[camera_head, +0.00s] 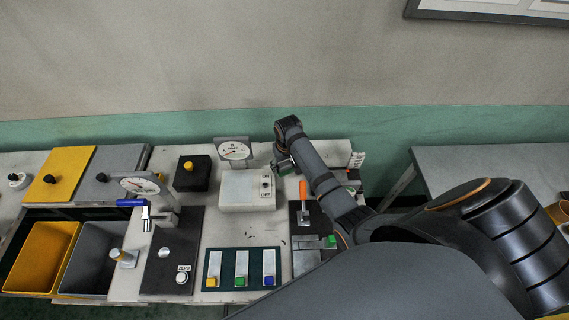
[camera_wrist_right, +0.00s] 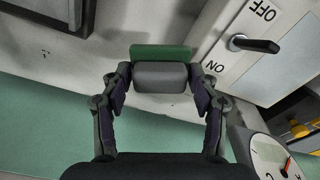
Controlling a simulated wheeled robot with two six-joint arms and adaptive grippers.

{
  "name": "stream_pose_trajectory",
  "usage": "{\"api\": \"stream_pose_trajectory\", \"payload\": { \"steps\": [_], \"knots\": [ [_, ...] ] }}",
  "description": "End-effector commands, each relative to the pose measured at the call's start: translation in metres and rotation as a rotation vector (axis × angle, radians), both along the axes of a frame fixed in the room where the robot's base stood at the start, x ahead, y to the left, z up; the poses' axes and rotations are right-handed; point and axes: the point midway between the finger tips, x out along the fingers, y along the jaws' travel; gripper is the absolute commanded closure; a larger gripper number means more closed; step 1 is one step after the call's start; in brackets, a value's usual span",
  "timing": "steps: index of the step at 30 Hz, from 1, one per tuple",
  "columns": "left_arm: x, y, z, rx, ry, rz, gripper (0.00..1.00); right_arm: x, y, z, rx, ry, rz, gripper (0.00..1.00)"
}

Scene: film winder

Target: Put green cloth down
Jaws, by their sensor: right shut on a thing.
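My right gripper (camera_wrist_right: 160,85) is shut on a grey block with a flat green strip along its far side; this green and grey piece, the green cloth (camera_wrist_right: 160,57), sits between the fingertips in the right wrist view. In the head view my right gripper (camera_head: 284,164) is at the back of the workbench, just right of the white switch box (camera_head: 241,189). The held piece is mostly hidden there. I cannot tell whether it touches the bench. My left gripper is in neither view.
The switch box with its ON/OFF lever is close by. A dial gauge (camera_head: 234,152) stands behind it. An orange-handled lever (camera_head: 303,193) and a small green block (camera_head: 331,241) are to the right. Yellow (camera_head: 36,258) and grey bins are at the left. The green-based wall is close behind.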

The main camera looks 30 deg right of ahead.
Motion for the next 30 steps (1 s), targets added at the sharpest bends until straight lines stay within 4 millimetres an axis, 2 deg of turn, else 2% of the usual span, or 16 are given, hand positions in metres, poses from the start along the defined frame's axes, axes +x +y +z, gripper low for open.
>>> {"api": "stream_pose_trajectory", "payload": {
  "steps": [1, 6, 10, 17, 20, 30],
  "knots": [
    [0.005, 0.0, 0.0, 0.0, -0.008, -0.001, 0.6, 0.0, 0.0, 0.0, 0.0, 0.0, 0.0, 0.37],
    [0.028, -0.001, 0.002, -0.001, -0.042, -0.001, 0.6, 0.0, 0.0, 0.0, 0.0, 0.0, 0.0, 0.17],
    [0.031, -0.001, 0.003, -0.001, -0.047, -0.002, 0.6, 0.0, 0.0, 0.0, 0.0, 0.0, 0.0, 0.17],
    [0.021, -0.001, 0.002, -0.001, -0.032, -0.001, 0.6, 0.0, 0.0, 0.005, 0.0, 0.0, 0.0, 0.17],
    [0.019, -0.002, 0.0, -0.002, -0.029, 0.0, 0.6, 0.0, 0.0, 0.018, 0.0, -0.003, 0.0, 0.17],
    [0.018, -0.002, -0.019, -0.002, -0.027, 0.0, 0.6, -0.01, 0.001, 0.1, 0.0, -0.005, 0.0, 0.17]
  ]
}}
